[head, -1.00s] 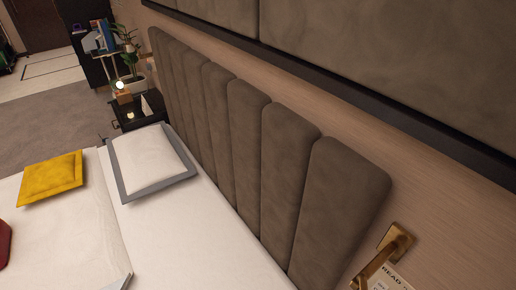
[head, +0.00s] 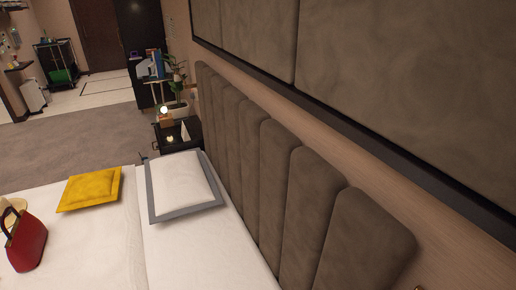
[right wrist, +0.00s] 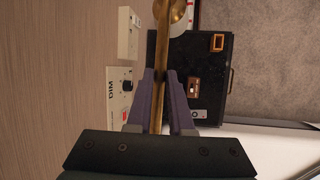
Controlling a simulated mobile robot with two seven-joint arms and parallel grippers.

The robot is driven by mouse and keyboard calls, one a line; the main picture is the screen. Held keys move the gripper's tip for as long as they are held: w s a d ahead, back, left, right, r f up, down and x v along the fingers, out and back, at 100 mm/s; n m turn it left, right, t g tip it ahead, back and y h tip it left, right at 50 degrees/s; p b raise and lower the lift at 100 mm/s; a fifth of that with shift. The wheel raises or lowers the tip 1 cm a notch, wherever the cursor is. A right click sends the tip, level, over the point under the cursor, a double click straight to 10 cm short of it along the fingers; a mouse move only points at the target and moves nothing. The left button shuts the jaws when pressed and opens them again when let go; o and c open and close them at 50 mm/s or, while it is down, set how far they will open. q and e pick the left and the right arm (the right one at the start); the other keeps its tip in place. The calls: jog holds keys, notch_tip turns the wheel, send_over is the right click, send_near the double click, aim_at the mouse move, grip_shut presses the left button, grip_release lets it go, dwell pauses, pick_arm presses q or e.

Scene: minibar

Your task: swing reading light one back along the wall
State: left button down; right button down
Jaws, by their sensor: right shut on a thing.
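In the right wrist view, the reading light is a thin brass arm (right wrist: 161,45) running up the middle to a rounded brass head (right wrist: 180,14) at the top edge, with a pale disc beside it. My right gripper (right wrist: 160,76) is shut on the brass arm, its two grey-purple fingers on either side of it. The wall (right wrist: 50,80) fills the left of that view. In the head view only a tiny brass bit shows at the bottom right edge; the rest of the light is out of frame. My left gripper is in neither view.
White wall panels (right wrist: 120,88), one with a black knob, sit left of the brass arm. Below the light is a black top (right wrist: 210,60) with small items. In the head view, the padded headboard (head: 300,200) lines the wall beside the bed (head: 200,255).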

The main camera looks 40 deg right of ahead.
jog(key=shift+s+d+n, duration=0.1)
jog(key=shift+d+n, duration=0.2)
jog(key=shift+d, duration=0.3)
jog(key=shift+d, duration=0.1)
jog(key=c, duration=0.8)
grip_release()
jog(key=shift+r+p, duration=0.3)
jog(key=shift+r, duration=0.15)
jog(key=p+v, duration=0.3)
jog(key=v, duration=0.6)
jog(key=shift+p, duration=0.4)
